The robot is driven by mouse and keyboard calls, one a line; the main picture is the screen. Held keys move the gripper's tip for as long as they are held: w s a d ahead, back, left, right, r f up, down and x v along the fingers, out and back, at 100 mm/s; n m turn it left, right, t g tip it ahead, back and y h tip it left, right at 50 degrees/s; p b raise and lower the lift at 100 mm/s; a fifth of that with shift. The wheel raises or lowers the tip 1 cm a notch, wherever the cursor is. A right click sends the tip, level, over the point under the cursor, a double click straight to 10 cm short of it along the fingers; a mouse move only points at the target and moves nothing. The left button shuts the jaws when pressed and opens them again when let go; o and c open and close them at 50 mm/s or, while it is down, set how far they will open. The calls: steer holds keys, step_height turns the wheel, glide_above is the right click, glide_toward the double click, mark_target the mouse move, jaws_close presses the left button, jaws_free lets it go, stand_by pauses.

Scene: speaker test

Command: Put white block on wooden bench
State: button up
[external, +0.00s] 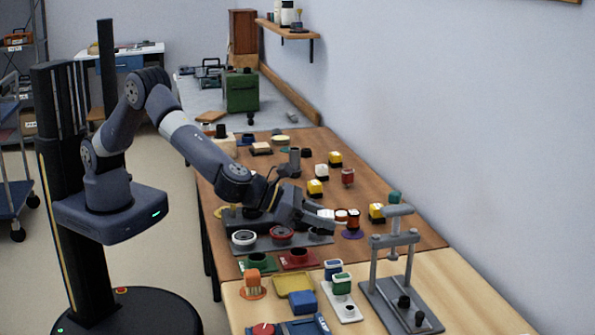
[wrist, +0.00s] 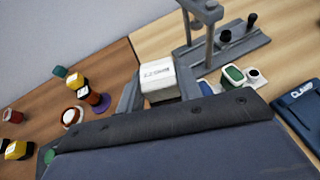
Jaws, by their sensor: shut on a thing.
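The white block (wrist: 157,76), with dark print on its face, sits between the two fingers of my gripper (wrist: 158,90) in the wrist view. My gripper is shut on it. In the external view my gripper (external: 335,218) is low over the brown wooden bench (external: 366,192), and the white block (external: 324,213) is partly hidden there. I cannot tell whether the block touches the bench top. A lighter wooden top (external: 462,292) adjoins the brown one at the front.
A grey press-like stand (external: 375,262) is close to my gripper on the right. Red and white round pieces (external: 348,217), a yellow block (external: 376,210) and a green-topped block (external: 342,282) are nearby. Grey fixtures lie under my wrist. Some brown bench top by the wall is clear.

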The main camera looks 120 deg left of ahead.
steer(key=s+d+f+m+h+b, duration=0.1)
steer(key=s+d, duration=0.2)
steer(key=d, duration=0.7)
steer(key=s+d+b, duration=0.1)
steer(key=s+d, duration=0.2)
steer(key=d, duration=0.6)
glide_above(252, 311)
steer(key=shift+t, duration=0.3)
step_height(252, 311, down, 5)
steer(key=shift+s+f, duration=0.1)
steer(key=shift+f, duration=2.4)
steer(key=shift+f, duration=0.2)
steer(key=o, duration=0.7)
steer(key=shift+r, duration=0.1)
